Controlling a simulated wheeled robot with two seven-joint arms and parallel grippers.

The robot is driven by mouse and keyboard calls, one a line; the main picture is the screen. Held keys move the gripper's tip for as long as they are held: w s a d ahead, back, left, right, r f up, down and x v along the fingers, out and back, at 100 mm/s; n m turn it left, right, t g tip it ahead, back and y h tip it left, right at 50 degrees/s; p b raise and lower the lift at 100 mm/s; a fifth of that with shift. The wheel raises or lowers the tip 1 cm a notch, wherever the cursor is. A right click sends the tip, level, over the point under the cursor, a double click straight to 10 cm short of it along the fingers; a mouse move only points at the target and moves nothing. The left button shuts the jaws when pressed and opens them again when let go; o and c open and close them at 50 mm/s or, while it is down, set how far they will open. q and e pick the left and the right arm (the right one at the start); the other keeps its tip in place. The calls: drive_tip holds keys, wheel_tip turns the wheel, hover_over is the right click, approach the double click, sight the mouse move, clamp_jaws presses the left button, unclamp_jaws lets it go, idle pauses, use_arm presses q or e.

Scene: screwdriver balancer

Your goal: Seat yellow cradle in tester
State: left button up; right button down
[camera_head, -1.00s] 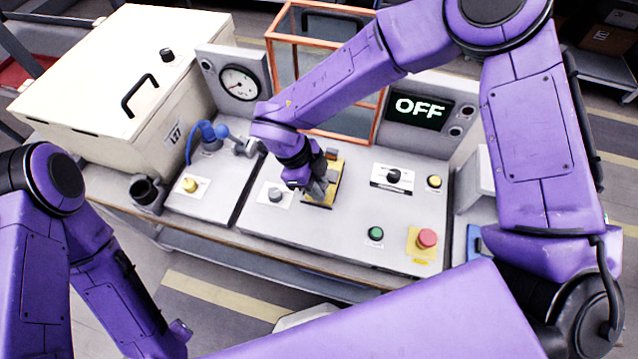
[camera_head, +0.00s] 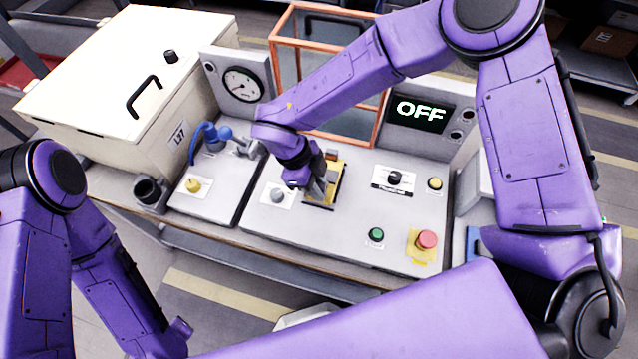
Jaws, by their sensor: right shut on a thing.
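The yellow cradle (camera_head: 336,178) is on the grey tester panel (camera_head: 340,232), below the orange-framed guard. My right gripper (camera_head: 318,194) reaches down at the cradle from above left and is shut on it. The gripper and wrist hide the cradle's left part, so I cannot tell whether it lies flush in its seat. The tester's display (camera_head: 420,111) reads OFF. My left arm is at the left edge, and its gripper is not in view.
An orange-framed clear guard (camera_head: 374,118) stands behind the cradle. A green button (camera_head: 376,234), a red stop button (camera_head: 427,239) and a black knob (camera_head: 395,177) are to the right. A pressure gauge (camera_head: 241,84) and a white lidded box (camera_head: 120,85) are to the left.

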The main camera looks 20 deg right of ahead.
drive_tip(key=shift+f, duration=0.35)
idle(0.6)
drive_tip(key=shift+w, duration=0.1)
idle(0.5)
drive_tip(key=c, duration=0.9)
unclamp_jaws()
drive_tip(key=shift+o, duration=0.2)
drive_tip(key=shift+w+a+r, duration=0.1)
drive_tip(key=shift+a+r, duration=0.1)
drive_tip(key=shift+r, duration=0.05)
drive_tip(key=b+v, duration=0.1)
drive_tip(key=v, duration=0.9)
drive_tip(key=shift+b, duration=0.4)
